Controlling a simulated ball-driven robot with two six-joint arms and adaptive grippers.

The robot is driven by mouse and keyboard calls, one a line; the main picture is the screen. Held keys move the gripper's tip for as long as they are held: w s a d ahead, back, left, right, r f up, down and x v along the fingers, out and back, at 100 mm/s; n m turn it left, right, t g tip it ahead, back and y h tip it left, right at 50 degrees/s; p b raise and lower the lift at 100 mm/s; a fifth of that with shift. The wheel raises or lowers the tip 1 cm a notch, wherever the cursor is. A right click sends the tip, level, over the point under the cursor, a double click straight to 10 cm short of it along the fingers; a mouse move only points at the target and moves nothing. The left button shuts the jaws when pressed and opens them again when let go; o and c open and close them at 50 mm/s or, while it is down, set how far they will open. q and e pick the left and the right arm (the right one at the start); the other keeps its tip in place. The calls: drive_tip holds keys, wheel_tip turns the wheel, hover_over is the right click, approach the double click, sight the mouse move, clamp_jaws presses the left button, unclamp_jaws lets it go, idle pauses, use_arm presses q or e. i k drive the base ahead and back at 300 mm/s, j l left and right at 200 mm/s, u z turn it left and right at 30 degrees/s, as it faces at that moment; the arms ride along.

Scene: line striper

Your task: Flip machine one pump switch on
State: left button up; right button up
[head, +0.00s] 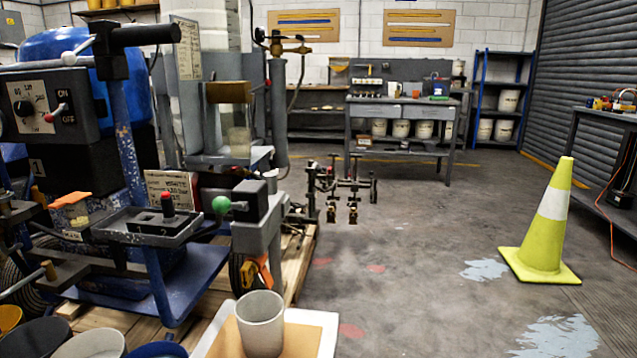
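The line striper (128,150) marked with a white "1" (38,166) fills the left side of the head view. Its dark control box (88,108) carries a light panel with a round black knob (24,108). Right of the knob is a small metal toggle, the pump switch (58,109), with a red tip. ON is printed above the switch and OFF below it. The red tip points down and left, lower than the toggle's base. Neither of my grippers shows in this view.
A black handlebar grip (146,35) juts out above the control box. A green ball knob (221,204) and a red-tipped lever (168,202) stand lower down. A grey cup (261,322) stands in front.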

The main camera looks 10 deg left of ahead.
sight(49, 118)
drive_tip(key=j+u, duration=0.1)
drive_tip(key=u, duration=0.4)
drive_tip(key=j+u, duration=0.1)
drive_tip(key=u, duration=0.35)
drive_tip(key=j+u, duration=0.1)
drive_tip(key=u, duration=0.4)
drive_tip(key=j+z, duration=0.15)
drive_tip(key=z, duration=1.05)
drive_tip(key=j+z, duration=0.65)
drive_tip(key=j, duration=0.25)
drive_tip(key=k+j+z, duration=0.15)
drive_tip(key=j+z, duration=0.2)
drive_tip(key=k+j+z, duration=0.15)
drive_tip(key=j+z, duration=0.2)
drive_tip(key=j, duration=0.15)
drive_tip(key=k+j, duration=0.2)
drive_tip(key=j, duration=0.2)
drive_tip(key=k+j, duration=0.2)
drive_tip(key=j, duration=0.15)
drive_tip(key=k+j+z, duration=0.1)
drive_tip(key=j, duration=0.3)
drive_tip(key=k+j, duration=0.25)
drive_tip(key=j, duration=0.1)
